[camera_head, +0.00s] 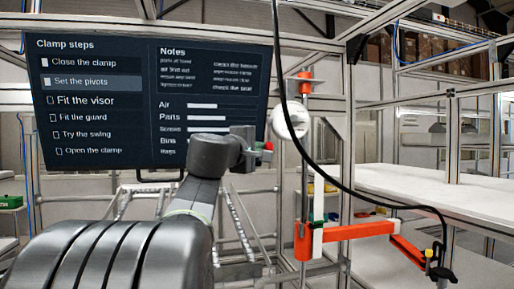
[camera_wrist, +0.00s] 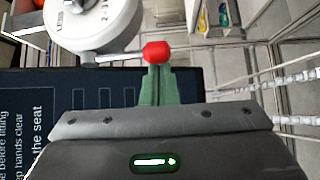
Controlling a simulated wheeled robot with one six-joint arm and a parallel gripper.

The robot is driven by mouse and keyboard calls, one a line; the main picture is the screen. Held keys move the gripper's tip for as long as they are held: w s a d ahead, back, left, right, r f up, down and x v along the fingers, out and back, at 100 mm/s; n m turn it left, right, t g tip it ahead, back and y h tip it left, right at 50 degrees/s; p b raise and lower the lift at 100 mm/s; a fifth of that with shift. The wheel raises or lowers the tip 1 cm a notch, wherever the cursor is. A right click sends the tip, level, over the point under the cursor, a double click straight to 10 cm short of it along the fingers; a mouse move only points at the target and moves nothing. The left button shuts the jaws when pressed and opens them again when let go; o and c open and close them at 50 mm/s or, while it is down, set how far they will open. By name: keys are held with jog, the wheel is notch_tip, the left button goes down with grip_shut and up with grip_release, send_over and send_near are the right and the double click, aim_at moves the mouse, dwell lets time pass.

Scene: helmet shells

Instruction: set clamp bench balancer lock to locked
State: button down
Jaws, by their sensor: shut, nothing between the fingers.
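The balancer is a white round drum (camera_head: 292,120) on the orange clamp frame; its marked face (camera_wrist: 92,18) fills the top left of the wrist view. A thin grey lever runs from the drum's lower edge to a red ball knob (camera_wrist: 157,52), which shows small in the head view (camera_head: 268,146). My gripper (camera_wrist: 158,72) has green fingers, shut together and empty, with their tips right at the knob. In the head view my gripper (camera_head: 260,147) is left of the drum and a little lower. I cannot tell whether the tips touch the knob.
A dark screen (camera_head: 100,100) with clamp steps stands behind my arm. Metal frame posts (camera_head: 345,130) stand close behind. A white bench (camera_head: 430,185) is at right.

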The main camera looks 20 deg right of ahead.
jog(key=shift+s, duration=0.75)
dwell(0.3)
jog(key=s+r+p, duration=0.3)
jog(key=s+r, duration=0.2)
jog(key=shift+s+a+n+g+y, duration=0.2)
jog(key=shift+s+n+g+y, duration=0.1)
jog(key=shift+n+y, duration=0.1)
dwell(0.7)
jog(key=shift+s+r, duration=0.1)
jog(key=shift+r, duration=0.35)
jog(key=shift+a+f, duration=0.1)
